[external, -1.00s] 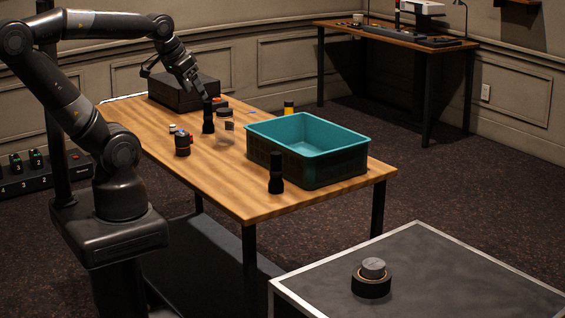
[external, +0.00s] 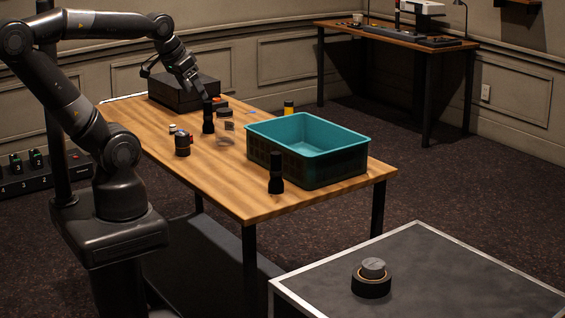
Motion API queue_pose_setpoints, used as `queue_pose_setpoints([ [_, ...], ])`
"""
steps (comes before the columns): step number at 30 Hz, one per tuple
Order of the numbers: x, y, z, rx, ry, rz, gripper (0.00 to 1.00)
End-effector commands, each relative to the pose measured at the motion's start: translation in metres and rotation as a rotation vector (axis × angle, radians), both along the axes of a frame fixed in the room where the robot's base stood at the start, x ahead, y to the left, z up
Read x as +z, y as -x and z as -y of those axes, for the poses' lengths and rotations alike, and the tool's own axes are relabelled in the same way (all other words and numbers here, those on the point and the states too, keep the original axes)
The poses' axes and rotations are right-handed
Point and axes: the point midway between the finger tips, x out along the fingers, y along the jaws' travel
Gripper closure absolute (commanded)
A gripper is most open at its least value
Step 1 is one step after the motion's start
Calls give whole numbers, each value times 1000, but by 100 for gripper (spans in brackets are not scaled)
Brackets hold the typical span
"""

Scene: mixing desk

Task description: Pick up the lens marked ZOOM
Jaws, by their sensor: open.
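No ZOOM marking is legible at this size, so I cannot tell which object is the lens. A short dark cylinder with orange and blue bits on top (external: 183,145) stands at the left of the wooden table. A tall black cylinder (external: 208,117) stands behind it, and another (external: 276,173) stands near the front edge. A dark round piece with a grey top and a gold ring (external: 371,280) sits on the grey-topped case.
A teal bin (external: 306,128) stands on the right of the wooden table (external: 215,180). A black box (external: 170,92) is at the back. A clear jar (external: 227,133), a yellow-topped item (external: 289,107) and small pieces stand near the middle. The front left of the table is clear.

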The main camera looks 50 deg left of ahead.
Motion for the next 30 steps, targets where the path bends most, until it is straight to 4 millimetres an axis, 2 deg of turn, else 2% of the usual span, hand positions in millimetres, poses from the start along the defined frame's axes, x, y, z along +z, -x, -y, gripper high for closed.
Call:
queue_pose_setpoints([
  [9,0,-1,-1,0,-1,-2,28],
  [14,-1,-14,-12,13,-17,-32,28],
  [17,-5,-32,-28,26,-35,-74,28],
  [23,-19,-71,-75,45,-65,-170,28],
  [30,-52,-106,-144,61,-69,-286,28],
])
